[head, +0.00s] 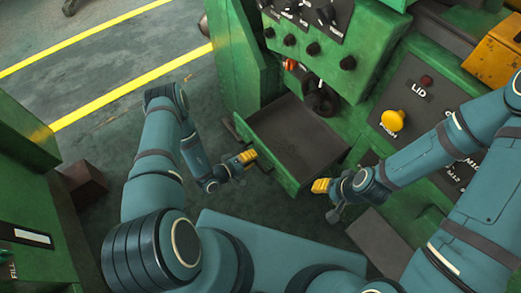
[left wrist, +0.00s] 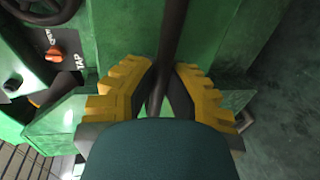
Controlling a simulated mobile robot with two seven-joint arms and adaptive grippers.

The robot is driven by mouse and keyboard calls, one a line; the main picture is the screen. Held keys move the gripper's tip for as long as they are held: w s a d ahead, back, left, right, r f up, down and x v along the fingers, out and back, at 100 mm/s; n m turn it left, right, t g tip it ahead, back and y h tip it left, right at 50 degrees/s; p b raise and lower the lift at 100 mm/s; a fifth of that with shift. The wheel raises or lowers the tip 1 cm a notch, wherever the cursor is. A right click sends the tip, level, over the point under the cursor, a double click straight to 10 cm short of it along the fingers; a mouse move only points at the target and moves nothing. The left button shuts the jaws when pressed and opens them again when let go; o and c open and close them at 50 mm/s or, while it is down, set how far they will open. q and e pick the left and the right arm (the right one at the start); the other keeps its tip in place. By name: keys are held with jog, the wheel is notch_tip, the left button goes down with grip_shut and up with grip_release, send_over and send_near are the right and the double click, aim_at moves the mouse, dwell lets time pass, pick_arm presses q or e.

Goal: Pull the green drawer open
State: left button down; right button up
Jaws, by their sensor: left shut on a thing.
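The green drawer (head: 275,172) stands out from the green machine in the head view, with its dark, empty-looking inside showing. My left gripper (head: 243,159) is at the drawer's front edge. In the left wrist view, my left gripper's yellow fingers (left wrist: 162,98) are shut on a dark handle bar (left wrist: 172,35). The bar's lower part is hidden by the fingers and my wrist. My right gripper (head: 322,186) is near the drawer's right front corner. Its yellow fingers are too small to tell whether they are open or shut.
A yellow push knob (head: 392,120) and a LID label are on the panel right of the drawer. Black knobs (head: 312,48) are above it. An orange TAP knob (left wrist: 54,54) shows in the left wrist view. A green cabinet (head: 25,200) stands at left.

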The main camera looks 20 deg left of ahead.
pick_arm(q)
jog(key=shift+s+a, duration=0.1)
jog(key=shift+s, duration=0.1)
jog(key=c, duration=1)
grip_release()
jog(key=v, duration=1.2)
